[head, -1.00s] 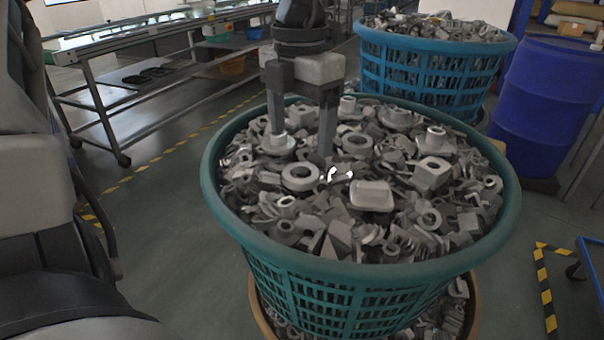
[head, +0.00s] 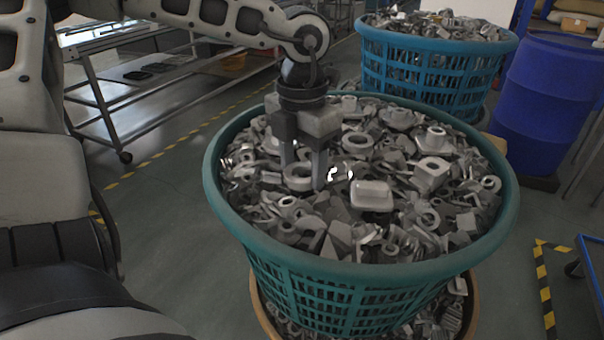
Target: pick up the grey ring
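The grey ring (head: 298,186) lies flat on top of the heap of grey metal parts, left of the middle of the near teal basket (head: 226,224). My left gripper (head: 304,177) points down over it, with its fingers apart. One finger is at the ring's far left side and the other at its right side. The far finger's tip is partly hidden, and I cannot tell whether either finger touches the ring. My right gripper is not in view.
Loose metal parts crowd the ring, with a pale rounded block (head: 371,195) to its right. A blue basket (head: 400,68) of parts and a blue barrel (head: 549,100) stand behind. A metal rack (head: 98,105) is at back left. Floor is clear left of the near basket.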

